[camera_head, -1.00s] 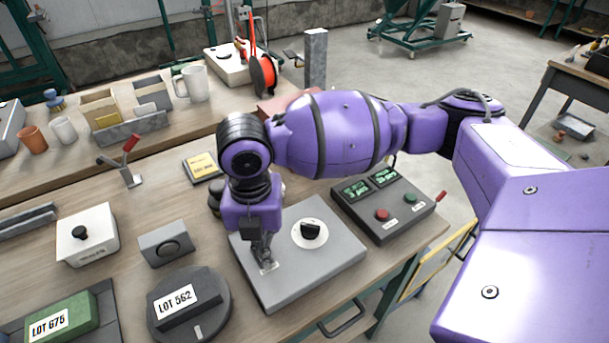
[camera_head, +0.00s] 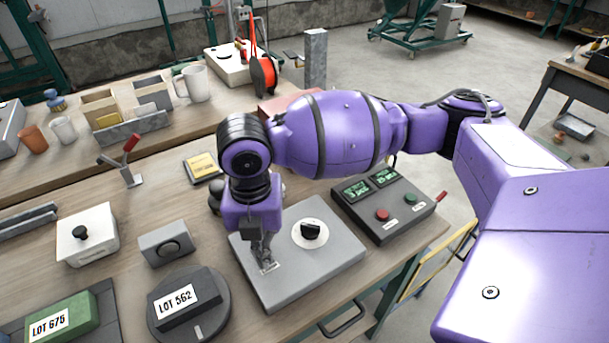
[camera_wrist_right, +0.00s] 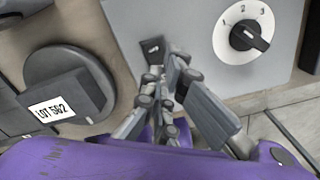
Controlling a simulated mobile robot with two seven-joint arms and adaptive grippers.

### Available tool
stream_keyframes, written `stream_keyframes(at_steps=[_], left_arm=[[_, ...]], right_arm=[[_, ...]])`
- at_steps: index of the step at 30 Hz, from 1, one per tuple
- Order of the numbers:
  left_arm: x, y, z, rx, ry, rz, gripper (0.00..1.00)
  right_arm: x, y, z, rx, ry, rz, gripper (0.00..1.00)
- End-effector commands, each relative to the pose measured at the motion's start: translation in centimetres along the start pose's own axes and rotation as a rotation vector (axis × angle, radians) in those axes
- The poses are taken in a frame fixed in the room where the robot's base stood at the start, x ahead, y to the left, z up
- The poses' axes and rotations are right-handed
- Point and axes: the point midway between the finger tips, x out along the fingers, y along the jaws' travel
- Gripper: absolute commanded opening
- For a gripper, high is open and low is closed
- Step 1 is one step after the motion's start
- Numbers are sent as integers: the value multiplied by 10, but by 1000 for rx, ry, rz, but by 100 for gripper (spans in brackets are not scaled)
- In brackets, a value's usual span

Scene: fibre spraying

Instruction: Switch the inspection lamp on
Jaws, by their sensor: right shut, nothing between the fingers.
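A grey panel box (camera_head: 335,262) stands on the near workbench. It carries a black rotary knob (camera_head: 311,231) on a white dial, which shows the marks 1, 2 and 3 in the right wrist view (camera_wrist_right: 244,36). A small plate with a dark label (camera_wrist_right: 153,48) sits on the same panel, at my right fingertips; a switch lever there cannot be made out. My right gripper (camera_head: 266,262) points down at this plate, shut and empty, its tips close above or touching it. I cannot pick out the lamp itself. My left gripper is not in view.
A dark control box (camera_head: 388,208) with red and green buttons and green displays stands right of the panel. A round dark turntable (camera_head: 218,318) bearing a LOT 562 block, a grey button box (camera_head: 165,243) and a white knob box (camera_head: 88,235) stand to the left.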

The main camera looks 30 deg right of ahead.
Motion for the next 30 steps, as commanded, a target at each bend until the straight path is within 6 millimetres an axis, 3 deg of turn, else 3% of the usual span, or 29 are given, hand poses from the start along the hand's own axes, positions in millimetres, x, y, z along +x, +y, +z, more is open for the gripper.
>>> stream_keyframes(at_steps=[30], left_arm=[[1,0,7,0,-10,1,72]], right_arm=[[16,0,0,0,1,-1,0]])
